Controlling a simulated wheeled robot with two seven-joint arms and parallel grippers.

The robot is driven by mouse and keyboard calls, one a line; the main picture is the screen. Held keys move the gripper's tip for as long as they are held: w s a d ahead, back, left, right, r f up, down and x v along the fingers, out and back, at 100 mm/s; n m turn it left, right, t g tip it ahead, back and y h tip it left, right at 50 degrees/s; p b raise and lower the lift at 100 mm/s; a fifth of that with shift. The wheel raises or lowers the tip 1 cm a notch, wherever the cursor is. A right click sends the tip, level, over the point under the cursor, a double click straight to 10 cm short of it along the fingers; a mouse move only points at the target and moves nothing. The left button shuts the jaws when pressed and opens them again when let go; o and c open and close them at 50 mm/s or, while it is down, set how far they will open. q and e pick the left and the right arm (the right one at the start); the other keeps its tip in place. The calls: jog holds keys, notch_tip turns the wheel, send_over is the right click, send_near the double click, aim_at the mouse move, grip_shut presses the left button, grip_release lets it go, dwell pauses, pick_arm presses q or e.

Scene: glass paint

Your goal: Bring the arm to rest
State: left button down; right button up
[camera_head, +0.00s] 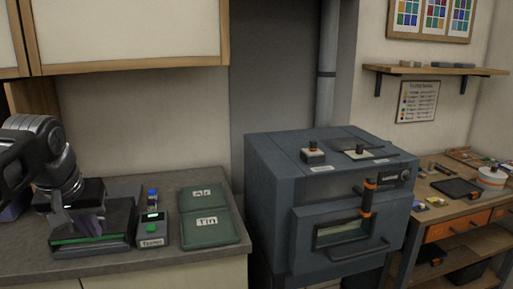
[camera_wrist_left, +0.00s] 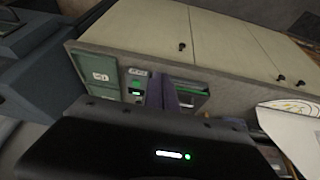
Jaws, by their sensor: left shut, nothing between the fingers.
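My left gripper (camera_head: 82,222) is at the left of the head view, low in front of the counter's left part. Its fingers are shut with nothing between them. They also show in the left wrist view (camera_wrist_left: 163,92), pointing toward the counter edge. Behind the gripper in the head view is a dark device (camera_head: 120,235) with a green strip, partly hidden by my arm. I cannot tell the exact gap between them. My right gripper is not in view.
Beside the device stand a small timer box (camera_head: 153,229) and green trays (camera_head: 213,230) on the counter (camera_head: 120,265). A dark kiln (camera_head: 275,190) stands to the right, then a wooden workbench (camera_head: 455,205). A white sheet (camera_wrist_left: 292,125) shows in the wrist view.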

pick_arm(q)
jog(key=w+d+f+m+t+h, duration=0.2)
jog(key=w+d+f+t, duration=0.1)
jog(key=w+d+f, duration=0.65)
jog(key=w+d+f+h, duration=0.1)
jog(key=d+f, duration=0.3)
jog(key=f, duration=0.5)
jog(key=w+d+f+h, duration=0.1)
jog(key=d+f, duration=0.3)
jog(key=f, duration=0.5)
jog(key=s+d+f+g, duration=0.1)
jog(key=s+d+f, duration=0.3)
jog(key=f, duration=0.5)
jog(key=s+d+f+g, duration=0.1)
jog(key=s+d+f, duration=0.1)
jog(key=s+f, duration=0.5)
jog(key=s+d+f+g, duration=0.2)
jog(key=s+f, duration=0.5)
jog(key=s, duration=0.3)
jog(key=s+d+f+g+h, duration=0.1)
jog(key=s+d+f+g, duration=0.2)
jog(key=s+f, duration=0.4)
jog(key=s, duration=0.4)
jog(key=shift+s+d+h, duration=0.15)
jog(key=shift+d+h, duration=0.15)
